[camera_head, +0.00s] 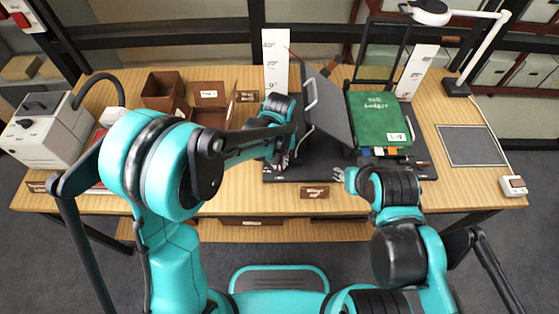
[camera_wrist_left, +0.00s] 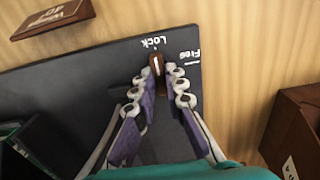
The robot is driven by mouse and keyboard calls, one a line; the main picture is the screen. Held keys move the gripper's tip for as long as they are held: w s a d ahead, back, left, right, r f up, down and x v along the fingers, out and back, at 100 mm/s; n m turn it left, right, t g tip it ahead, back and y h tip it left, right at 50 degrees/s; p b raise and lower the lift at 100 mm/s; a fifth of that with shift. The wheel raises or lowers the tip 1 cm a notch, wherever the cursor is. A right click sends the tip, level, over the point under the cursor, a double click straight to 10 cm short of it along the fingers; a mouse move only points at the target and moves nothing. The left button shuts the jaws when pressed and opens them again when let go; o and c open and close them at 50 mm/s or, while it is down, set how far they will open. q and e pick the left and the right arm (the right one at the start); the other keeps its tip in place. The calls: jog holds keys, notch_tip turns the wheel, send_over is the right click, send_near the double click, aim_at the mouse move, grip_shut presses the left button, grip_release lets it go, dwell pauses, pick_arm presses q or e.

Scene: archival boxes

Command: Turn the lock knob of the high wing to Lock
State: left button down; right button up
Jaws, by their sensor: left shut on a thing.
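The lock knob (camera_wrist_left: 156,66) is a small brown lever on a dark base plate (camera_wrist_left: 85,75) in the left wrist view. Its upper end, with a white mark, points towards the "Lock" label; "Free" is to the right. My left gripper (camera_wrist_left: 163,88) has its purple-padded fingers on both sides of the knob, shut on it. In the head view my left gripper (camera_head: 279,162) is low at the plate's left part, and the knob is hidden. The dark tilted wing panel (camera_head: 328,108) stands just right of it. My right gripper (camera_head: 340,174) is near the plate's front edge; its opening is unclear.
Upright white scales (camera_head: 275,60) stand behind. Brown boxes (camera_head: 212,105) are at left, one close beside the knob in the wrist view (camera_wrist_left: 298,130). A brown label block (camera_head: 315,192) sits at the table's front. A lamp (camera_head: 458,86) stands right.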

aim_at(280, 164)
dwell(0.3)
pick_arm(q)
jog(key=c, duration=1.6)
grip_release()
jog(key=shift+o, duration=0.2)
notch_tip(280, 164, up, 12)
jog(key=s+a+r+t, duration=0.1)
jog(key=s+a+t, duration=0.2)
jog(key=s+a, duration=0.3)
jog(key=s+a+r+t, duration=0.1)
jog(key=s+a+t, duration=0.3)
jog(key=a, duration=0.8)
jog(key=s, duration=0.2)
jog(key=shift+s+r, duration=0.3)
jog(key=shift+r, duration=0.05)
